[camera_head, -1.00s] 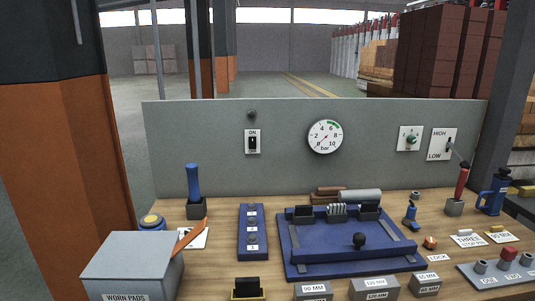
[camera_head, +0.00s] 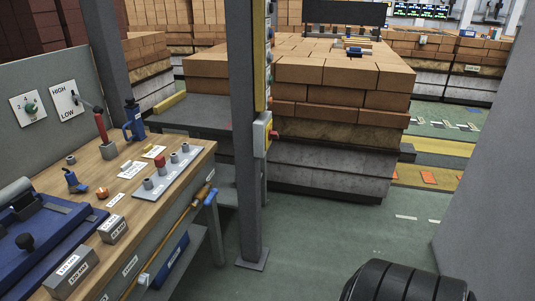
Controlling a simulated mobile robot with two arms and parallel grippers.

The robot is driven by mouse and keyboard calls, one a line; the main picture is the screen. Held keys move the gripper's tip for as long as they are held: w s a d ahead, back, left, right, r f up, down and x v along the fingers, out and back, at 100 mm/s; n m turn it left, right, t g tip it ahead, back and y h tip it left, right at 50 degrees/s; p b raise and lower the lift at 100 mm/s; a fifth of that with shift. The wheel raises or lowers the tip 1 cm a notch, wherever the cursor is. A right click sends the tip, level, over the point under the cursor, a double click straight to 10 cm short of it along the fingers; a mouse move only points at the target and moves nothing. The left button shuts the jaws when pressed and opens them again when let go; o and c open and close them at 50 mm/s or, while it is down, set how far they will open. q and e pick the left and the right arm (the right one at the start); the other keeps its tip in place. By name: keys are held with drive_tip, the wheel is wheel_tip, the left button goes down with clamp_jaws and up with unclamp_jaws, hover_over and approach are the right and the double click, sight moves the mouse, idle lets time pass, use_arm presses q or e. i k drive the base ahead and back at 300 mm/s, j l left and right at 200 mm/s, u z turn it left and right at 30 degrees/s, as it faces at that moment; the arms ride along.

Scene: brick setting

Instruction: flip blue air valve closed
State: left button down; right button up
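The bench (camera_head: 140,165) stands at the left of the head view. A small blue fitting (camera_head: 75,182) with a tilted top sits on it; I cannot tell for sure if this is the blue air valve. A blue jug-like body (camera_head: 134,122) stands at the bench's back edge. A blue handle-like piece (camera_head: 210,197) shows at the bench's right front corner, at the end of a yellow rod; it may also be the valve. Neither gripper shows, and nothing is seen held.
A grey post (camera_head: 244,150) with a yellow-grey box (camera_head: 262,134) stands right of the bench. Brick stacks (camera_head: 330,75) fill the middle back. A black ribbed shape (camera_head: 400,284) is at the bottom right. The green floor (camera_head: 330,235) between is clear.

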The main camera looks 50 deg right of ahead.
sight(206, 202)
drive_tip(key=k+j+z, duration=0.1)
drive_tip(key=z, duration=1.15)
